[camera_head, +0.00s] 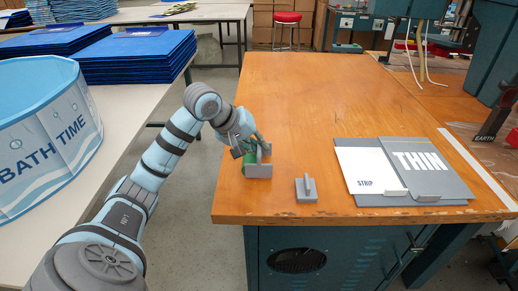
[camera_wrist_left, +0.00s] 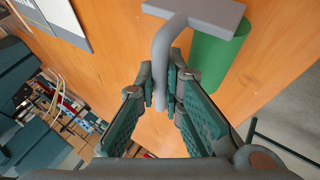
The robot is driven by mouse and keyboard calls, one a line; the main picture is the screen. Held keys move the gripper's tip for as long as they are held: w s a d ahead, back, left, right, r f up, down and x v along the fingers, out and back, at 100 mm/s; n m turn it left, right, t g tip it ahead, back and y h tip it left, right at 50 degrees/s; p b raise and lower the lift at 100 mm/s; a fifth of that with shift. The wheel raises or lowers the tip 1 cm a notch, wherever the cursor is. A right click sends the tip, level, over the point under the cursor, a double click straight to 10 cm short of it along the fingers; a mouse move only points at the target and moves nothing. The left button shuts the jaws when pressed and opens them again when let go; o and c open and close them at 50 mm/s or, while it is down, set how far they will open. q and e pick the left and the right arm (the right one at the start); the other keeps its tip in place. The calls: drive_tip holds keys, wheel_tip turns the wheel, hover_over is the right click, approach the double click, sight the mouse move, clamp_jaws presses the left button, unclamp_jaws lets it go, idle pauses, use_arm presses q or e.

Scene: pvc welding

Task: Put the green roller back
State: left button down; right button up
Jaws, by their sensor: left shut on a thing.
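The green roller (camera_wrist_left: 222,48) is a green cylinder with a grey handle (camera_wrist_left: 165,50). My left gripper (camera_wrist_left: 168,85) is shut on the grey handle in the left wrist view. In the head view my left gripper (camera_head: 254,142) is over the near left corner of the wooden table, with part of the green roller (camera_head: 249,160) showing beneath it. A grey block (camera_head: 259,171) shows at the roller's near side; I cannot tell whether it belongs to the roller or is a separate stand. My right gripper is not in view.
A small grey upright-tabbed stand (camera_head: 306,189) is to the right on the wooden table (camera_head: 315,110). A blue BATH TIME tub (camera_head: 45,145) stands at left. The table's middle is clear.

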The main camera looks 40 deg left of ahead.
use_arm(q)
drive_tip(key=c, duration=1.7)
unclamp_jaws()
drive_tip(key=shift+r, duration=0.1)
drive_tip(key=shift+s+r, duration=0.1)
drive_tip(key=shift+r, duration=0.15)
drive_tip(key=v, duration=1.1)
drive_tip(key=shift+r, duration=0.2)
drive_tip(key=shift+s+a, duration=0.1)
drive_tip(key=shift+s, duration=0.05)
